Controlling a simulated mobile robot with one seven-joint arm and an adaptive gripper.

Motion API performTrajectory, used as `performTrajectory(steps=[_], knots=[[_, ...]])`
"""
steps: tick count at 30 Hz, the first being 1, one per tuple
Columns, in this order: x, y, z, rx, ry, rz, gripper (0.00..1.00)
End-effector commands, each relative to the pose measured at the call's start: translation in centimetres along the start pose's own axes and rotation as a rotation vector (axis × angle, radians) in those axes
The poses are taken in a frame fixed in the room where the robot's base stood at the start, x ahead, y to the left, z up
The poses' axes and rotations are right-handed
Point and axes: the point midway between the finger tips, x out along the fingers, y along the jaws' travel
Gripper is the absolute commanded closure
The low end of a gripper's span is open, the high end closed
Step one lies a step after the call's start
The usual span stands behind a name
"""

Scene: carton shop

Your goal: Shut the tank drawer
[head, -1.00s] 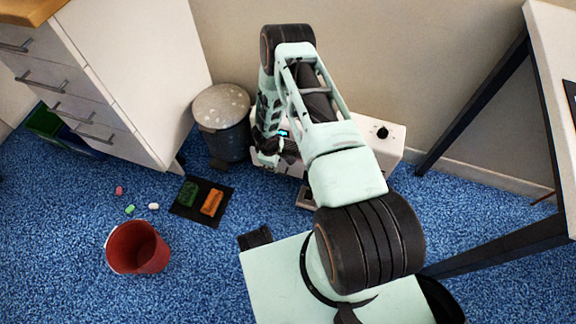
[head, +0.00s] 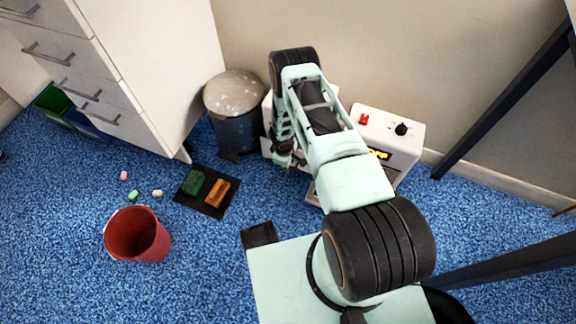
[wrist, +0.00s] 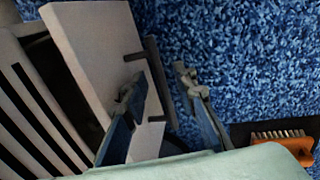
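A white machine (head: 397,140) with a red switch, a black knob and a lit display stands against the wall, partly hidden by my arm. Its tank drawer (head: 312,192) shows as a pale edge low at its front in the head view. In the wrist view the drawer (wrist: 90,38) stands out from the slatted body, with a dark gap behind its pale panel and a dark bar handle (wrist: 158,75) on it. My gripper (wrist: 158,85) is open, a finger on either side of the handle. In the head view my gripper (head: 285,158) is mostly hidden behind my arm.
A grey pedal bin (head: 236,118) stands left of the machine. A black tray (head: 207,207) with a green and an orange brush lies on the blue carpet. A red bucket (head: 150,240), small coloured pieces, white drawers (head: 65,65) and dark table legs (head: 500,100) are around.

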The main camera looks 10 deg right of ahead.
Motion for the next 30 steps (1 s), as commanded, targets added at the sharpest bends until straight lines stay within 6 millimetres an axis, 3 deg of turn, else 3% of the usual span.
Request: performTrajectory(steps=[7,14,30], knots=[[0.01,0.01,0.02,0.0,0.0,0.0,0.74],[0.0,0.01,0.03,0.0,0.0,0.0,0.99],[-0.29,0.08,0.47,0.002,-0.002,-0.001,1.0]])
